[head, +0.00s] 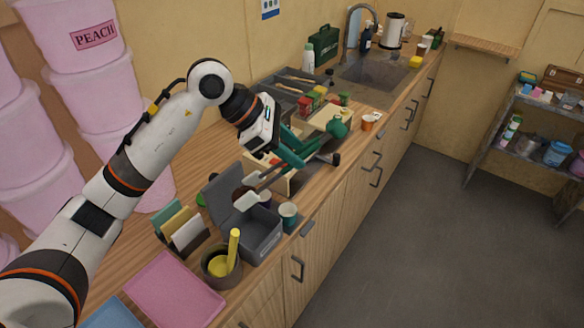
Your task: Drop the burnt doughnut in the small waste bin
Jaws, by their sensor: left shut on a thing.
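My left gripper (284,148) is above the wooden counter, shut on what looks like a pair of teal-handled tongs (291,157). Two pale grey flat ends (247,201) of the tongs point to the lower left, over a dark grey box (262,239) with its lid raised. I cannot tell for sure if this box is the small waste bin. A dark patch shows close to the grey ends, but I cannot make out whether it is the burnt doughnut. My right gripper is not in view.
A brown pot (221,270) with a yellow handle, a teal cup (289,213) and a pink board (174,291) stand near the box. Pink tubs (84,85) are at the left. A sink (375,75) is farther back. Open floor lies at the right.

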